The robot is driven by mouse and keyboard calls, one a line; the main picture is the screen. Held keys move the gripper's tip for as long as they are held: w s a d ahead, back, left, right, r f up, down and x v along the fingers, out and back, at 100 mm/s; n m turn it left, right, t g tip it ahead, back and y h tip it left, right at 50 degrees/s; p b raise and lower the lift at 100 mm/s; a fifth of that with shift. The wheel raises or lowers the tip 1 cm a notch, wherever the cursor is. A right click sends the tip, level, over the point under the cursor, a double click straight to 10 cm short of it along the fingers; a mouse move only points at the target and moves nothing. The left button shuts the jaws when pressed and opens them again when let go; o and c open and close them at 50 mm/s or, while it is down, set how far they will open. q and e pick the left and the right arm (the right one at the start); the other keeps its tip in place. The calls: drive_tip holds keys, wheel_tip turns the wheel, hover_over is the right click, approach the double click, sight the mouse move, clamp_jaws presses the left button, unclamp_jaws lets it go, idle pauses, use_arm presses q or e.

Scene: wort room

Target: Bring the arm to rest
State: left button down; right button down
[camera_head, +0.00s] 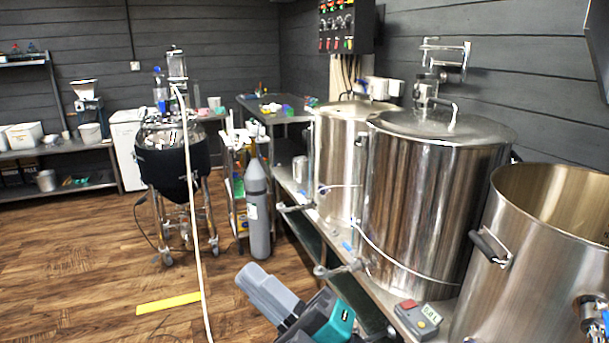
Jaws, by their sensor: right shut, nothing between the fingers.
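My right gripper (250,279) shows at the bottom centre, pointing up and to the left. Its grey fingers are together, with nothing seen between them. Behind them are the dark and teal parts of my right arm (337,322), cut off by the lower edge. In the picture the gripper lies over the wooden floor, just left of the steel bench, below the grey gas cylinder. I cannot tell its exact height. My left gripper is not in view.
Steel kettles (435,200) stand on the low bench (385,290) at right, with valves jutting left and a small control box (417,318). A gas cylinder (258,210) and wheeled vessel (172,160) stand beyond. A pale hose (193,200) hangs down. Left floor is mostly clear.

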drive_tip(key=w+d+f+m+t+h, duration=0.4)
drive_tip(key=d+f+m+t+h, duration=0.25)
drive_tip(key=f+m+h, duration=0.45)
drive_tip(key=s+d+f+m+g+h, duration=0.2)
drive_tip(key=s+d+f+m+h, duration=0.1)
drive_tip(key=f, duration=0.5)
drive_tip(key=s+d+f+m+g+h, duration=0.2)
drive_tip(key=s+d+f+m, duration=0.3)
drive_tip(key=d+f, duration=0.3)
drive_tip(key=s+d+f+m+g+h, duration=0.3)
drive_tip(key=s+d+f+m+h, duration=0.1)
drive_tip(key=f, duration=0.4)
drive_tip(key=shift+s+d+m, duration=0.25)
drive_tip(key=shift+d+m, duration=0.5)
drive_tip(key=shift+m, duration=0.05)
drive_tip(key=shift+r, duration=0.1)
